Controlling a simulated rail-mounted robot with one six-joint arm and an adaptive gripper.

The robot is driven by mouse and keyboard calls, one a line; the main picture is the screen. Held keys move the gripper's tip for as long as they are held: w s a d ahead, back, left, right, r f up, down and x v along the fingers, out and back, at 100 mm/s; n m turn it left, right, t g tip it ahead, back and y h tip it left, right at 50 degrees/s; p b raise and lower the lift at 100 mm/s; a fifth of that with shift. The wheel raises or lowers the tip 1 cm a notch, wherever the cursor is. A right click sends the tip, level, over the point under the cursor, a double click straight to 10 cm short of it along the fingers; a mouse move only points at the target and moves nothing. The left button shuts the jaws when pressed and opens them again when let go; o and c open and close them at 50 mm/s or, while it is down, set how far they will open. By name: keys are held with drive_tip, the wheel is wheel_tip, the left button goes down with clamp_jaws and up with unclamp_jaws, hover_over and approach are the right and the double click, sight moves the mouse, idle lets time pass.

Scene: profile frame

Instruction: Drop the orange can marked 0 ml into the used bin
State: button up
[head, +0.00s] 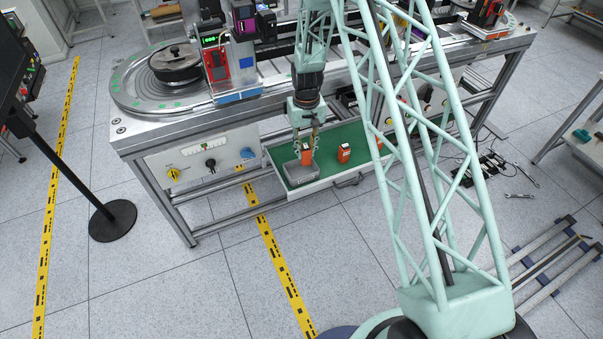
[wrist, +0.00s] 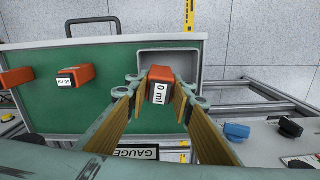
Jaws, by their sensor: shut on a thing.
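The orange can marked 0 ml (wrist: 159,85) is between the fingers of my gripper (wrist: 158,95), with its white label facing the wrist camera. In the head view my gripper (head: 306,146) points down with the orange can (head: 306,157) at its tips. A grey open-topped bin (head: 298,177) sits in the left end of the green drawer. The can appears over or just at this bin; its exact height is hard to tell. In the wrist view the bin's rim (wrist: 170,50) shows behind the can, and the fingers hide part of the bin. No "used" marking is readable.
Another orange can (head: 344,153) stands in the drawer right of the bin; it shows in the wrist view (wrist: 76,76) with a small label. A further orange can (wrist: 16,78) is beyond it. The bench front with knobs (head: 211,163) is close left of the drawer.

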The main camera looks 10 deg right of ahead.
sight(305, 160)
drive_tip(key=shift+f, duration=0.2)
drive_tip(key=shift+f+b, duration=1)
drive_tip(key=shift+f, duration=1.8)
drive_tip(key=o, duration=1)
drive_tip(key=shift+r, duration=0.15)
drive_tip(key=shift+r, duration=5.85)
drive_tip(key=shift+r, duration=0.15)
